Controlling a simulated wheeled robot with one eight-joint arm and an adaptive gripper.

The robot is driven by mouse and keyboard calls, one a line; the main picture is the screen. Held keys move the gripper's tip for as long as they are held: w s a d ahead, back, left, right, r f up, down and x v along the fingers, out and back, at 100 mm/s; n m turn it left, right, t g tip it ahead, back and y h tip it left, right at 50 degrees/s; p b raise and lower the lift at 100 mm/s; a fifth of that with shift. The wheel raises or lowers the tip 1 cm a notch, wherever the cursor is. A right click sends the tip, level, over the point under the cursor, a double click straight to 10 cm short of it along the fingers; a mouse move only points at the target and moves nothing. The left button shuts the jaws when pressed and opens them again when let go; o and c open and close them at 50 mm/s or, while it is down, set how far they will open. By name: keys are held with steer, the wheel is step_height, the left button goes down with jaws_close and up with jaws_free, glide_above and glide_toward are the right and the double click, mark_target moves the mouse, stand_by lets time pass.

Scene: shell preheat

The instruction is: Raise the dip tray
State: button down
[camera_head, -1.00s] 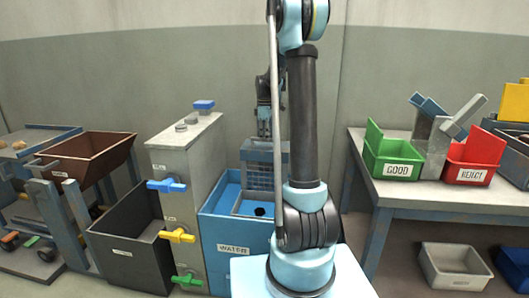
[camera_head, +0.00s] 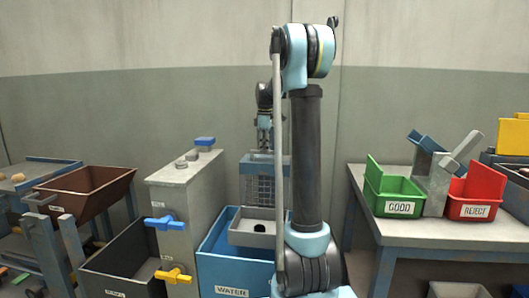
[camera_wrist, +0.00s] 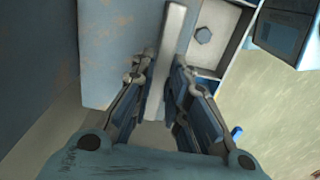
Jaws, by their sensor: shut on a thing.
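The dip tray (camera_head: 243,239) is a grey shallow tray with a mesh back (camera_head: 258,190) and a blue-grey top part (camera_head: 258,167). It hangs upright at the blue water tank (camera_head: 222,268), with its front low edge near rim height; I cannot tell its exact clearance. A small dark thing lies in the tray. My gripper (camera_head: 264,145) is above the tray's top. In the wrist view my gripper (camera_wrist: 165,62) is shut on a pale bar (camera_wrist: 172,35), which appears to be the tray's handle. My arm hides the tray's right side.
A grey cabinet (camera_head: 178,190) with blue and yellow valve handles stands just left of the tank. A dark bin (camera_head: 125,265) and a brown tray (camera_head: 88,190) are farther left. At right, a table (camera_head: 450,229) bears the green GOOD bin (camera_head: 392,190) and red REJECT bin (camera_head: 470,195).

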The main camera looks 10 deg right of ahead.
steer(key=shift+w+r, duration=0.1)
steer(key=shift+w, duration=0.05)
steer(key=c, duration=1.6)
jaws_free()
steer(key=shift+o, duration=0.2)
step_height(320, 180, up, 12)
